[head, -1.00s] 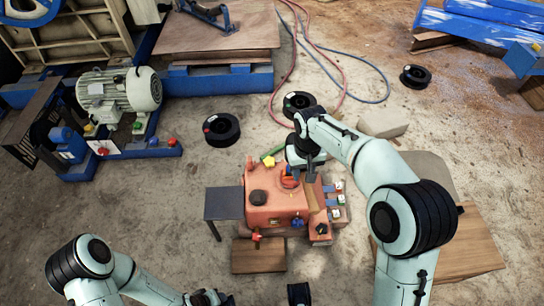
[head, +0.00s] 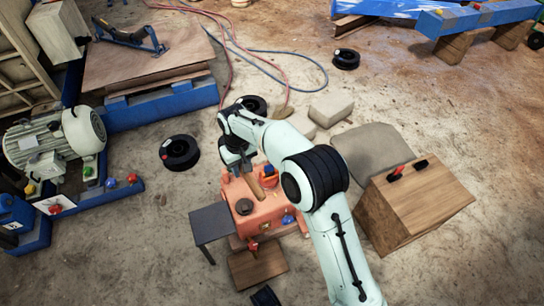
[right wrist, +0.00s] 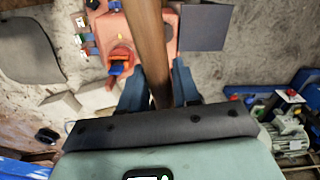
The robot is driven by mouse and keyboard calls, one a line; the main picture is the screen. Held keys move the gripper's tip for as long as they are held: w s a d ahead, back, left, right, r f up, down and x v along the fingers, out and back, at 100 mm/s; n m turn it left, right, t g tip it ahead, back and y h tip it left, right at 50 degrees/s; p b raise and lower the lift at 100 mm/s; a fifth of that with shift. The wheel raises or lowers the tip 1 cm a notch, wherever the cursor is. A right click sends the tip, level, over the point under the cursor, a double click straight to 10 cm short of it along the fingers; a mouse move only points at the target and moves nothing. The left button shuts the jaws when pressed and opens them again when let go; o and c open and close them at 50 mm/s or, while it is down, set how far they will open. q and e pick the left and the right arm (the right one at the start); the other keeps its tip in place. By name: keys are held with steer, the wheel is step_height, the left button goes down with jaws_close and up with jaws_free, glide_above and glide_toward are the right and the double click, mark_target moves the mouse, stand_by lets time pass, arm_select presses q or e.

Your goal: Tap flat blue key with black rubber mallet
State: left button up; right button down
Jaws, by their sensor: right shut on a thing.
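My right gripper (head: 240,166) is over the orange jaw crusher (head: 266,228). In the right wrist view its blue fingers (right wrist: 158,85) are shut on a wooden handle (right wrist: 147,40). The handle also shows below the gripper in the head view (head: 253,186). The mallet's black head cannot be made out; the handle leaves the top of the wrist view. A small blue part (head: 269,170) sits at an orange fitting on the crusher, and a blue knob (head: 288,219) is on its front. I cannot tell whether either is the flat key. My left gripper is out of view.
A dark side table (head: 212,223) stands left of the crusher. A wooden box (head: 425,205) with red and black items on top stands at right. Black reels (head: 179,152), pale blocks (head: 331,107), hoses and an electric motor (head: 50,140) lie around.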

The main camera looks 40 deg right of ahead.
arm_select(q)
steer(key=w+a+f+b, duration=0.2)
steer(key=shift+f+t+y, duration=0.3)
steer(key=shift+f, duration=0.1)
arm_select(e)
steer(key=d+f+m, duration=0.1)
steer(key=d+f, duration=0.2)
steer(key=d, duration=0.4)
steer(key=d+f, duration=0.3)
steer(key=d, duration=0.5)
steer(key=shift+w+f+m, duration=0.3)
steer(key=shift+m, duration=0.1)
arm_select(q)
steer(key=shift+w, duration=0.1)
arm_select(e)
steer(key=shift+d, duration=0.1)
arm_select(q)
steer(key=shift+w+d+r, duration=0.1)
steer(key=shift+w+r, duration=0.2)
